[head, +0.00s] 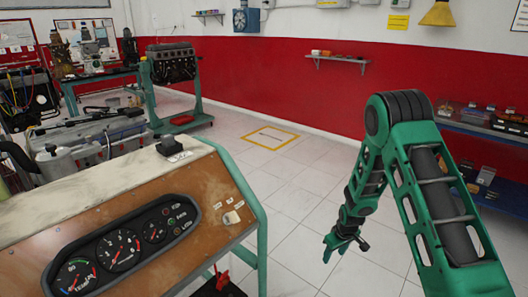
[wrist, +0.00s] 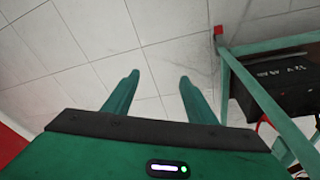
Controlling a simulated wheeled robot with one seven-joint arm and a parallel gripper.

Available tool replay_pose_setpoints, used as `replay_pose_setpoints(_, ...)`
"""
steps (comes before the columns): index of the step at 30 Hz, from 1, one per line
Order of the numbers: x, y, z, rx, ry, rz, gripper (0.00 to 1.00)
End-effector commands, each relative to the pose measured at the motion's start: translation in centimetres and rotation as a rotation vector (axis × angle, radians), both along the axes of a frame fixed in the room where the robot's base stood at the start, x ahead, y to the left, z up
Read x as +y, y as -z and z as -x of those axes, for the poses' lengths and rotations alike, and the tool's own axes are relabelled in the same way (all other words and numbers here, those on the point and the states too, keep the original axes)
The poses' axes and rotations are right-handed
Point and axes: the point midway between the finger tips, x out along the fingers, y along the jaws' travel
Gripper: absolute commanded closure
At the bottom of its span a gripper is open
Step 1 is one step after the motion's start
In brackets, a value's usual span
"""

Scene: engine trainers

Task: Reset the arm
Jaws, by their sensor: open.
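My arm is folded at the right of the head view, with its green links bent down from a dark elbow joint. My gripper (head: 335,248) hangs low over the tiled floor, to the right of the wooden instrument panel (head: 190,190). In the wrist view my gripper (wrist: 157,82) shows two green fingers set well apart. It is open, with only floor tiles between the fingers and nothing held.
A teal stand frame (wrist: 265,95) with a black battery (wrist: 290,80) is close on the wrist view's right. An engine on a stand (head: 172,65) and a blue shelf unit (head: 490,185) stand further back. The middle floor (head: 290,180) is clear.

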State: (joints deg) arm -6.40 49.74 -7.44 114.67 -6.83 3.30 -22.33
Motion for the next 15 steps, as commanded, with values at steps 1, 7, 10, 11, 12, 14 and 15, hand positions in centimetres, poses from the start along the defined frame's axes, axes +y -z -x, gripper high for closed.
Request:
replay_pose_setpoints(1,-1.1,-2.3,0.2,-0.001,0.029,0.006,0.48)
replay_pose_setpoints(7,-5.1,-10.0,2.5,0.023,0.15,0.026,0.48)
replay_pose_setpoints(10,-6.9,-13.6,4.3,0.035,0.212,0.032,0.48)
replay_pose_setpoints(11,-7.4,-14.7,4.8,0.038,0.231,0.034,0.48)
replay_pose_setpoints(12,-8.1,-16.0,5.7,0.043,0.256,0.036,0.48)
replay_pose_setpoints(14,-9.0,-18.0,7.0,0.05,0.294,0.037,0.48)
replay_pose_setpoints(15,-9.6,-19.3,8.0,0.055,0.32,0.039,0.48)
